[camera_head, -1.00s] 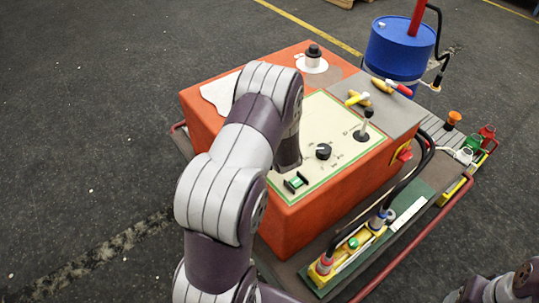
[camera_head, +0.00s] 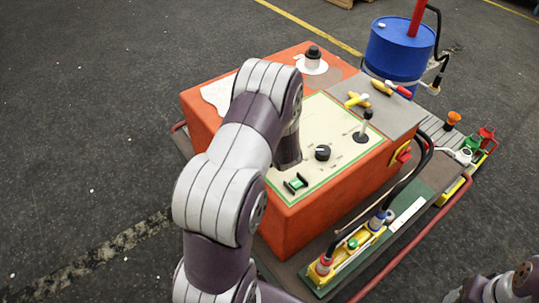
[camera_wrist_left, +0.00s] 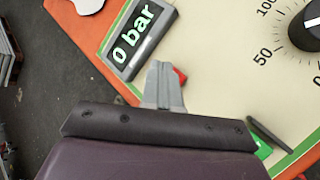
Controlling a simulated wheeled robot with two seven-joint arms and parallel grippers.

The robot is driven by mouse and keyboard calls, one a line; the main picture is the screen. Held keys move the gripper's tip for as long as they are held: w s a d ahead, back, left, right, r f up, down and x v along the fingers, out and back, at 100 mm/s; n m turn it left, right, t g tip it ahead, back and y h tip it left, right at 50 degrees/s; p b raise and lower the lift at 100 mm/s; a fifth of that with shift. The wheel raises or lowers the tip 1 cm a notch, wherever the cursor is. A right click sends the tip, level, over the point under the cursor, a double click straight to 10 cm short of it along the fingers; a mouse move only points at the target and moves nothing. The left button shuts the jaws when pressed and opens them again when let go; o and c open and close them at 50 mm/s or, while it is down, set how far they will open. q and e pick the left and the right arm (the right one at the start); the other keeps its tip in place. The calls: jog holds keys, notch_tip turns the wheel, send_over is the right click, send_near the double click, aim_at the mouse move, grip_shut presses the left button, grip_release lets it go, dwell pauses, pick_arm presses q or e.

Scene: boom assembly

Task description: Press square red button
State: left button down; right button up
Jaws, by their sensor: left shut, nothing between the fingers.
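The red button (camera_wrist_left: 181,75) shows in the left wrist view as a small red patch on the cream panel (camera_wrist_left: 215,50). It is mostly hidden behind my left gripper (camera_wrist_left: 162,70), so its shape and whether they touch cannot be told. The left gripper is shut and empty, its fingertips over the panel just beside the visible red edge. In the head view my left arm reaches over the orange control box (camera_head: 300,225) and hides the button and the gripper. My right gripper is out of view.
A display reading "0 bar" (camera_wrist_left: 136,38) sits beside the fingertips. A black dial (camera_head: 322,153), a green rocker switch (camera_head: 295,184) and a lever (camera_head: 364,127) stand on the panel. Small tools (camera_head: 358,100) lie on the box's grey area. A blue barrel (camera_head: 399,50) stands behind.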

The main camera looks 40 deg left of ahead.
pick_arm(q)
jog(key=shift+r, duration=0.1)
notch_tip(320, 180, up, 5)
jog(key=p, duration=0.3)
jog(key=shift+p, duration=0.35)
dwell(0.5)
